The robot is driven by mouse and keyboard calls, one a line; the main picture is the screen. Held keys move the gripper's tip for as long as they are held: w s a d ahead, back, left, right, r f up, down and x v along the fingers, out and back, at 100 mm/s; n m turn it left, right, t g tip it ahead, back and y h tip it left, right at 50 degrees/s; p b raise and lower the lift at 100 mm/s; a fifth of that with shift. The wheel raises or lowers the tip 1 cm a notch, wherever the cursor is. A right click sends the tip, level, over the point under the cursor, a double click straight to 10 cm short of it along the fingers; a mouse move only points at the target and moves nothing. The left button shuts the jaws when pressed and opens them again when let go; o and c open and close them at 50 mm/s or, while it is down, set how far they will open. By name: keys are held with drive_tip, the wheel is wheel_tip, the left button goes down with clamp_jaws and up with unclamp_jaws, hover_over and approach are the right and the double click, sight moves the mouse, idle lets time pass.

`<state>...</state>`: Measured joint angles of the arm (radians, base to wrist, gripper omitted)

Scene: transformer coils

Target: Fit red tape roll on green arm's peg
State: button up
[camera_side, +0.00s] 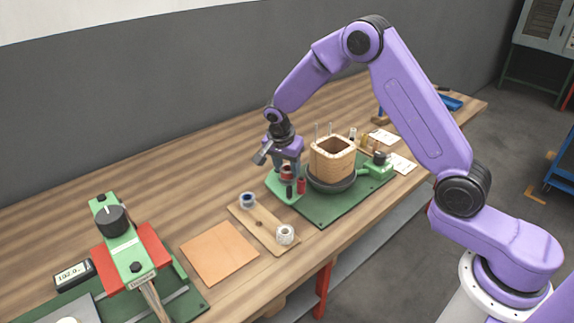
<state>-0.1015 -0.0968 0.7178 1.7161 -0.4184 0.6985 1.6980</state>
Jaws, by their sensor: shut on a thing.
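My gripper (287,164) points down over the left end of the green winding fixture. It is shut on the red tape roll (287,173), which shows just under the jaws. The green arm (279,188) reaches out to the left of the wooden coil former, below the roll. A small dark upright part (289,189) and a red part (301,186) show right below and beside the roll. I cannot tell whether the roll is around the peg or just above it, as the jaws and roll hide the peg's top.
The square wooden coil former (333,157) stands close to the right of my gripper. An orange-brown sheet (220,253) and a green-and-red device (127,245) lie left.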

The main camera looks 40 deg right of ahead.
drive_tip(key=shift+f, duration=0.45)
drive_tip(key=o, duration=1.5)
drive_tip(key=shift+r, duration=2.5)
